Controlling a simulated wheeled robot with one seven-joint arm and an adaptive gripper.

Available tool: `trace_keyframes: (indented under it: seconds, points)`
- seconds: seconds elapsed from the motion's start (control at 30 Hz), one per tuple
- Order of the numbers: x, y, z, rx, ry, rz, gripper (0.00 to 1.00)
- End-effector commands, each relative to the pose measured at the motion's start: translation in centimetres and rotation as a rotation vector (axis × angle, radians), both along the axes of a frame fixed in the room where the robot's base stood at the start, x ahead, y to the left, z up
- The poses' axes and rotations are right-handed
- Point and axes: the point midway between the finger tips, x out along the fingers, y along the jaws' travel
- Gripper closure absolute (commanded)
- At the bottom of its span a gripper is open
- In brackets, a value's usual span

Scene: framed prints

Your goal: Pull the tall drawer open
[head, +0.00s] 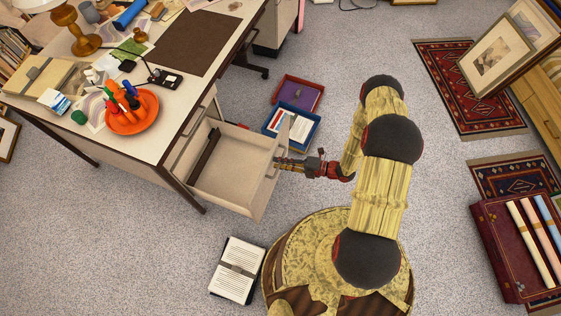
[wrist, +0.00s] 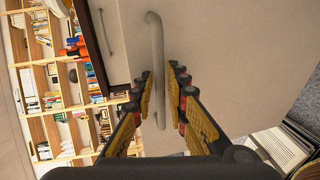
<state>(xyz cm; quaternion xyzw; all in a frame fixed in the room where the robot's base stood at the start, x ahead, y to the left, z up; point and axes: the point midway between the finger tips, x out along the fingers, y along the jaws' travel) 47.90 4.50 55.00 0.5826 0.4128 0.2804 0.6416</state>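The tall drawer (head: 228,182) of the desk's drawer unit stands pulled well out, and its deep beige inside shows in the head view. A dark strip lies inside it along the left. Its front panel (wrist: 225,60) fills much of the wrist view. The pale bar handle (wrist: 156,45) is on that front. My gripper (head: 278,163) reaches the handle from the right in the head view. In the wrist view my gripper's fingers (wrist: 160,85) lie on both sides of the handle, close against it.
The desk (head: 150,140) holds an orange tray (head: 131,113) of bottles and a lamp. A blue tray (head: 291,126) and a red tray (head: 298,94) lie on the floor beyond the drawer. A paper stack (head: 238,270) lies near my base.

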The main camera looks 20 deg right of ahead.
Motion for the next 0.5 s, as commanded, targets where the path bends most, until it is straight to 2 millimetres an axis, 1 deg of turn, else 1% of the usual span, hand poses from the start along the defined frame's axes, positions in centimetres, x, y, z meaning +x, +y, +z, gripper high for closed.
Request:
trace_keyframes:
  seconds: [0.17, 0.27, 0.5]
  points:
    - [-0.5, -1.1, 0.2, 0.000, 0.000, -0.004, 0.85]
    - [-1.2, -2.3, 0.5, 0.001, 0.000, -0.005, 0.85]
    - [-3.5, -6.2, 1.5, 0.000, 0.000, -0.006, 0.85]
